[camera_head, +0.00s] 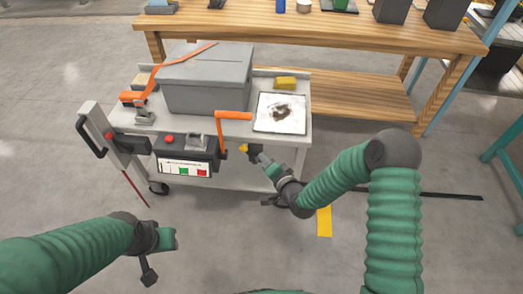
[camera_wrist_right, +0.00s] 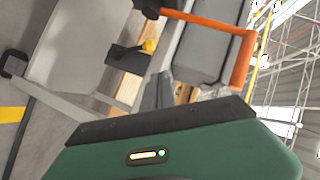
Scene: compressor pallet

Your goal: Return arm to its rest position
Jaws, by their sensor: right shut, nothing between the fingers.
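My right arm reaches in from the right in the head view. Its gripper (camera_head: 262,156) is shut and empty at the cart's front side, just right of a small yellow knob (camera_head: 243,148) and below an orange handle (camera_head: 234,115). In the right wrist view the closed grey fingers (camera_wrist_right: 157,92) point toward the cart, with the yellow knob (camera_wrist_right: 149,46) and the orange handle (camera_wrist_right: 243,60) beyond them. Whether the fingers touch anything is unclear. My left gripper (camera_head: 149,272) is low over the floor at the left; its fingers are too unclear to judge.
The grey cart (camera_head: 240,158) carries a grey box (camera_head: 207,85) with an orange strap, a yellow block (camera_head: 285,83) and a stained white sheet (camera_head: 280,113). A dark control box (camera_head: 185,153) hangs at its front. A wooden bench (camera_head: 320,40) stands behind. Floor in front is mostly clear.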

